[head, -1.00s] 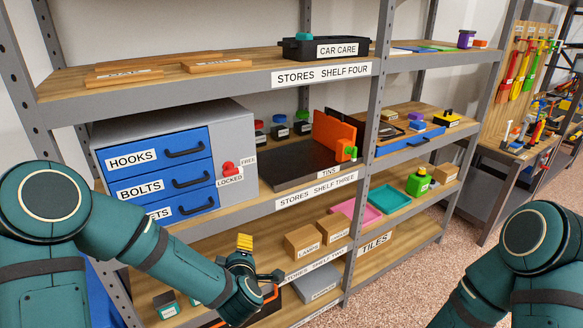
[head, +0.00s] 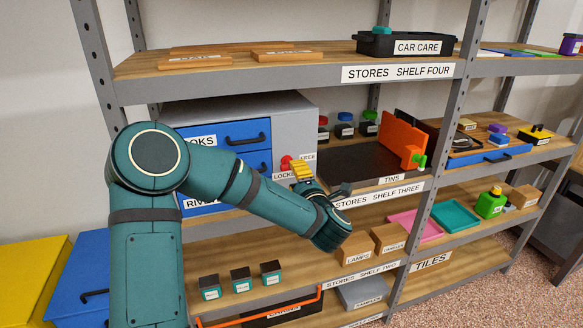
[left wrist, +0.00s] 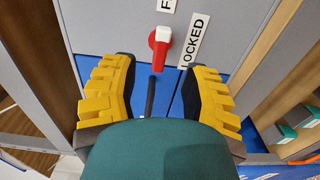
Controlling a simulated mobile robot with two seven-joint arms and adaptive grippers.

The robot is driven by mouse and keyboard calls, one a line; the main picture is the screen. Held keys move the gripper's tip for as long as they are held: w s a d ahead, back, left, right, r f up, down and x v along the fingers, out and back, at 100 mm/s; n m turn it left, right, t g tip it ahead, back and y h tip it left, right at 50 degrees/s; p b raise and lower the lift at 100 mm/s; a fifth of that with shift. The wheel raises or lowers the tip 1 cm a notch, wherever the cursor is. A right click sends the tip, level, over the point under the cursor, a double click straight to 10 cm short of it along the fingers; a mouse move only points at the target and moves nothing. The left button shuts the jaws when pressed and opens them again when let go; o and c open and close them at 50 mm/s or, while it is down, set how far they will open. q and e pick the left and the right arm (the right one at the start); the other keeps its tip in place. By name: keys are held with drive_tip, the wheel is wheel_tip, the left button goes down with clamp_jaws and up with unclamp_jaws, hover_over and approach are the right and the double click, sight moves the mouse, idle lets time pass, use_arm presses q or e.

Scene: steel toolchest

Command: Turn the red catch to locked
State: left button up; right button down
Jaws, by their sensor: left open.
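The red catch (head: 286,163) sits on the grey side panel of the drawer cabinet (head: 290,122), between the FREE and LOCKED labels. In the left wrist view the red catch (left wrist: 157,46) has a white part beside it, and its red end points down the picture. The LOCKED label (left wrist: 194,41) is to its right, and part of the FREE label (left wrist: 168,5) is above. I cannot tell which setting it marks. My left gripper (head: 318,178) is open and empty in front of the panel. Its yellow-padded fingers (left wrist: 157,95) are spread, with the catch ahead, apart from them. My right gripper is out of view.
Blue drawers (head: 245,133) with dark handles are left of the catch, partly hidden by my left arm. A dark tray (head: 350,163) and an orange panel (head: 400,138) stand to the right. Shelf four (head: 300,71) runs above.

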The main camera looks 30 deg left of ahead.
sight(289, 164)
use_arm(q)
drive_tip(key=x, duration=0.5)
drive_tip(key=shift+w+a, duration=0.25)
drive_tip(key=shift+o, duration=0.3)
clamp_jaws()
